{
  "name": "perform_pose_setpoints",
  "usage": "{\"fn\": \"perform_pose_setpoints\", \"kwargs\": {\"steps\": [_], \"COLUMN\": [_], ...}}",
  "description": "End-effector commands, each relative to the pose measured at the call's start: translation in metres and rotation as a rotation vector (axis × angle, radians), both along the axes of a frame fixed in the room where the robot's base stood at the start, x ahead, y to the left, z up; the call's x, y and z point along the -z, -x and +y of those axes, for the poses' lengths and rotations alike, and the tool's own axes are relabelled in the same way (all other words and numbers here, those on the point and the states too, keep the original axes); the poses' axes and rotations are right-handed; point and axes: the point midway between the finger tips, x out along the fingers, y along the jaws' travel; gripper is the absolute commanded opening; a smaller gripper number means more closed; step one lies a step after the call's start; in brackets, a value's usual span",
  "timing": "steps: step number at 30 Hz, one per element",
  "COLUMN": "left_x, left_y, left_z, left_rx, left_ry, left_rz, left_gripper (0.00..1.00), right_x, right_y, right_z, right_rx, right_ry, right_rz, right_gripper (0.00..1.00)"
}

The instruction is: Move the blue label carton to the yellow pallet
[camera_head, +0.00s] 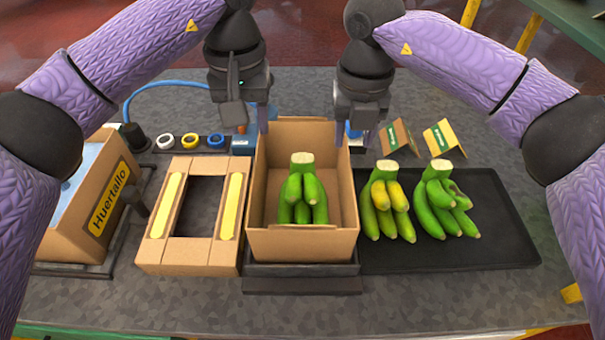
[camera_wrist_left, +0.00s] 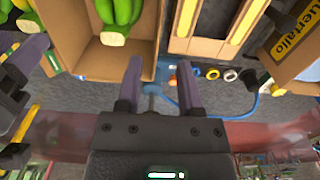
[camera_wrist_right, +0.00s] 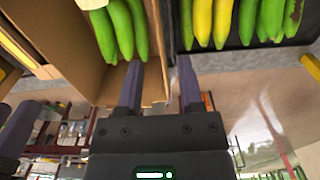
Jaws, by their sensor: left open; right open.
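An open brown carton (camera_head: 257,205) with a green banana bunch (camera_head: 303,190) inside stands on a black stand (camera_head: 300,284) at the middle of the table. No blue label is clearly visible on it. My left gripper (camera_head: 251,118) is open at its back left corner; in the left wrist view its fingers (camera_wrist_left: 158,85) lie either side of the carton's wall line. My right gripper (camera_head: 355,130) is open at the back right corner; in the right wrist view its fingers (camera_wrist_right: 160,88) lie likewise. Contact cannot be told. I cannot identify a yellow pallet with certainty.
Left of the carton lies a cardboard frame with yellow strips (camera_head: 230,205); beyond it stands a "Huertallo" carton (camera_head: 90,200). Right is a black tray (camera_head: 490,225) with two banana bunches (camera_head: 388,203) (camera_head: 443,200). Coloured rings (camera_head: 190,141) and two folded cards (camera_head: 397,137) (camera_head: 443,138) stand behind.

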Motion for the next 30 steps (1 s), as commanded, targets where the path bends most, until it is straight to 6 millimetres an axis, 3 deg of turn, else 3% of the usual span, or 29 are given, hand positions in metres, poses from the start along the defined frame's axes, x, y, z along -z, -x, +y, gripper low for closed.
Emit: {"fn": "perform_pose_setpoints", "kwargs": {"steps": [10,21,30], "left_x": [0.005,0.071,0.098], "left_y": [0.0,0.001,0.001], "left_z": [0.0,0.0,0.0], "left_rx": [0.0,0.0,0.0], "left_ry": [-0.001,0.001,0.001], "left_rz": [0.002,0.004,0.002], "left_gripper": [0.47,0.47,0.47], "right_x": [0.005,0.071,0.098], "right_y": [0.0,0.001,0.001], "right_z": [0.0,0.0,0.0], "right_rx": [0.0,-0.001,-0.001], "right_ry": [0.002,0.0,-0.001], "right_rz": [0.002,0.004,0.001], "right_gripper": [0.47,0.47,0.47]}}
